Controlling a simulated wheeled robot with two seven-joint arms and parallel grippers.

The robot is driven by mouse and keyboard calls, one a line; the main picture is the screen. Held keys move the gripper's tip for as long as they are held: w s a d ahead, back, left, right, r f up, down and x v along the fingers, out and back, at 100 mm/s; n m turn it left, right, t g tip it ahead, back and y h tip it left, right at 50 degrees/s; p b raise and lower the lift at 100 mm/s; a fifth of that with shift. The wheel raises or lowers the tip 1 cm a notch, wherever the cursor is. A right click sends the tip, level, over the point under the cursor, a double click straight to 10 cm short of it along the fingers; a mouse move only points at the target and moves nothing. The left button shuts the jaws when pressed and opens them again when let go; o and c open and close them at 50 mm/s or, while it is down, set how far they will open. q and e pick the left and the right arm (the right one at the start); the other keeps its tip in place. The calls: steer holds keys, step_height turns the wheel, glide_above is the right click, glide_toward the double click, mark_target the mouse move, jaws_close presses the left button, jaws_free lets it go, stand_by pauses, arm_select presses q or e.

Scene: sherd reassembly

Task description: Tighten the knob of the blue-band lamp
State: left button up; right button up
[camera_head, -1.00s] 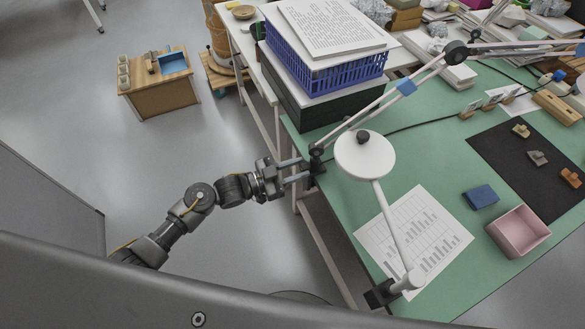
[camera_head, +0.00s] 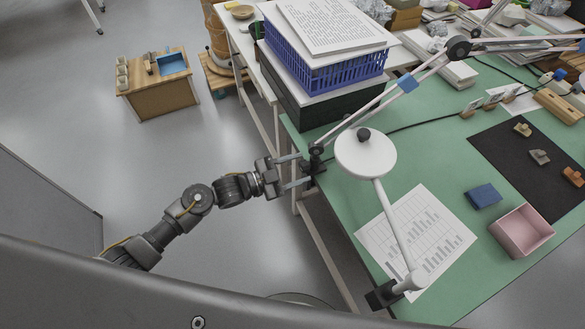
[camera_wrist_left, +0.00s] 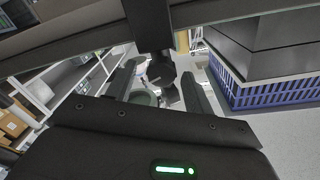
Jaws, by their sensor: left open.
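The blue-band lamp has a pale arm with a blue band (camera_head: 407,83), rising to the right from a dark clamp (camera_head: 316,160) on the green table's left edge. My left gripper (camera_head: 305,170) is open at this clamp, its fingers pointing right toward it. In the left wrist view, the dark clamp post comes down from above, and a dark knob (camera_wrist_left: 161,72) shows between the two open fingers (camera_wrist_left: 158,88). I cannot tell whether either finger touches it. My right gripper is not in view.
A second lamp with a round white head (camera_head: 365,154) stands close on the right, its clamp (camera_head: 381,295) at the front edge. A blue crate (camera_head: 330,75) on a black box stands behind my gripper. Floor left of the table is free around my arm.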

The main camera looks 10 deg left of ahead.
arm_select(q)
steer(key=b+v, duration=0.1)
steer(key=v, duration=0.9)
steer(key=shift+s+a, duration=0.25)
steer(key=shift+a, duration=0.05)
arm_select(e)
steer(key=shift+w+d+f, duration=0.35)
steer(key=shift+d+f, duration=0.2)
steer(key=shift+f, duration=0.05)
arm_select(q)
steer(key=shift+f, duration=0.1)
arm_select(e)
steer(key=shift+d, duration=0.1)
